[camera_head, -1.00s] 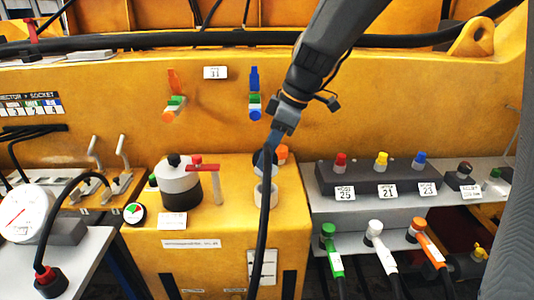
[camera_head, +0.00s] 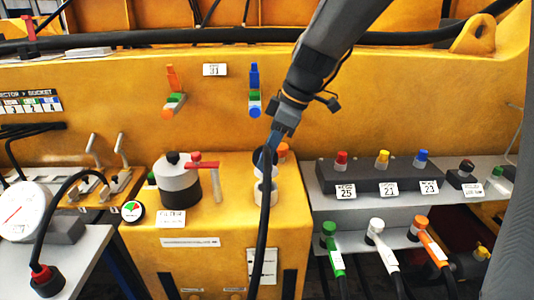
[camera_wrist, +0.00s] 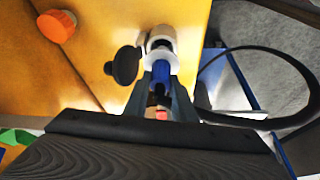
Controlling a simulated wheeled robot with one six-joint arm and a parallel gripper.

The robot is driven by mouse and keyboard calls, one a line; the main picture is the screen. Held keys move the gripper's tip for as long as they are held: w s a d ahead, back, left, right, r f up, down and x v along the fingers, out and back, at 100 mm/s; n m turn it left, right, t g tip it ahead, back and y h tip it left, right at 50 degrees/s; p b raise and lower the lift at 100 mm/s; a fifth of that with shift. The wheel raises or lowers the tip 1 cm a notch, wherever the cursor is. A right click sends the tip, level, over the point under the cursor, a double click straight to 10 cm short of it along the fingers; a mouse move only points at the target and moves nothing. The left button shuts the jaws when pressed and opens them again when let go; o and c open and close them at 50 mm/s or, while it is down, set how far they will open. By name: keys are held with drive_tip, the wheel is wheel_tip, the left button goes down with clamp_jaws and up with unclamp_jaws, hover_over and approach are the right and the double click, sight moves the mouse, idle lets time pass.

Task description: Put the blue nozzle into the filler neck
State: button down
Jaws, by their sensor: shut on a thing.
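My gripper (camera_head: 270,152) is shut on the blue nozzle (camera_wrist: 161,72), which lies between its two fingers in the wrist view. The filler neck (camera_head: 258,194) is a short pale cylinder on the yellow block, directly below my gripper. In the wrist view the neck's white collar (camera_wrist: 157,55) is right at the far end of the nozzle. The nozzle's tip is hidden there, so I cannot tell whether it is inside the neck or how far. A black hose hangs from the nozzle in front of the neck and partly covers it.
A black round cap (camera_wrist: 122,66) and an orange cap (camera_wrist: 57,26) are beside the neck. A white-and-black canister with a red handle (camera_head: 180,183) stands to the left. A dark button box (camera_head: 370,180) and several coloured hose nozzles are to the right. The yellow wall rises behind.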

sight(267, 169)
drive_tip(key=shift+f+b, duration=1.7)
drive_tip(key=shift+f, duration=0.5)
drive_tip(key=c, duration=1.4)
unclamp_jaws()
drive_tip(key=shift+r, duration=0.1)
drive_tip(key=b+v, duration=0.1)
drive_tip(key=v, duration=0.6)
drive_tip(key=shift+r, duration=0.3)
drive_tip(key=shift+d, duration=0.15)
